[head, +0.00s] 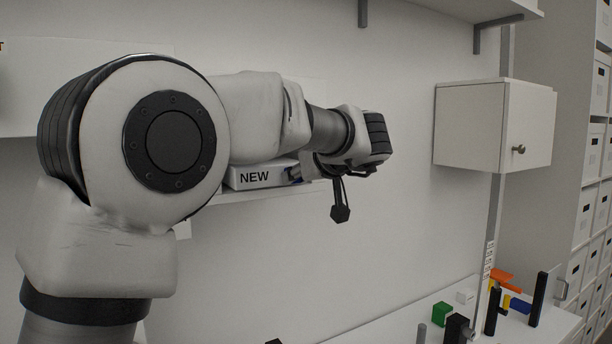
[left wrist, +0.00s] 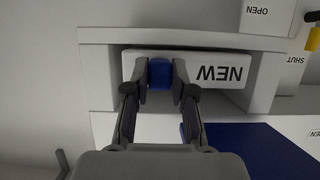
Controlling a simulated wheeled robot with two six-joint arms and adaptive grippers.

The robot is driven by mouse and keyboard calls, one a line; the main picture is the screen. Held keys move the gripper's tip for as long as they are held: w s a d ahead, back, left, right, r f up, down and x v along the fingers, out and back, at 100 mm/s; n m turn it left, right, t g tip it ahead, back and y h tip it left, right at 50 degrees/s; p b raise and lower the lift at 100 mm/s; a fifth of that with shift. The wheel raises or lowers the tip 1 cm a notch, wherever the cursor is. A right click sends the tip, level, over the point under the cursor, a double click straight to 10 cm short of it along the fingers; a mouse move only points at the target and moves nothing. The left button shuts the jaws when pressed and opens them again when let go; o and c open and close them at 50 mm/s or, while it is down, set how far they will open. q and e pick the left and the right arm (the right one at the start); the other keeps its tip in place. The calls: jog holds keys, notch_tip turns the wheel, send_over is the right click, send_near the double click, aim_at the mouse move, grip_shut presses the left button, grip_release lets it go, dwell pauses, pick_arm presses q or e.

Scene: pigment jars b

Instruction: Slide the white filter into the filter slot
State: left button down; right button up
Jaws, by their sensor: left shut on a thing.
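The white filter is a flat white box marked NEW (head: 258,176) with a blue tab. In the left wrist view the filter (left wrist: 215,71) appears upside down, inside or just in front of a white frame (left wrist: 262,82); I cannot tell how deep it sits. My left gripper (left wrist: 160,82) is shut on the blue tab, its fingers on either side. I cannot identify the filter slot for certain. My right gripper is not in view.
The filter is at a white wall shelf (head: 262,191). A closed white cabinet (head: 470,125) hangs to the right. A bench at lower right holds a green block (head: 442,313) and dark posts (head: 538,299). A blue panel (left wrist: 245,150) lies right of the gripper in the wrist view.

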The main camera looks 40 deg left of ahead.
pick_arm(q)
jog(key=shift+w+a, duration=0.15)
jog(key=shift+a, duration=0.15)
jog(key=c, duration=0.9)
grip_release()
jog(key=shift+s+d, duration=0.2)
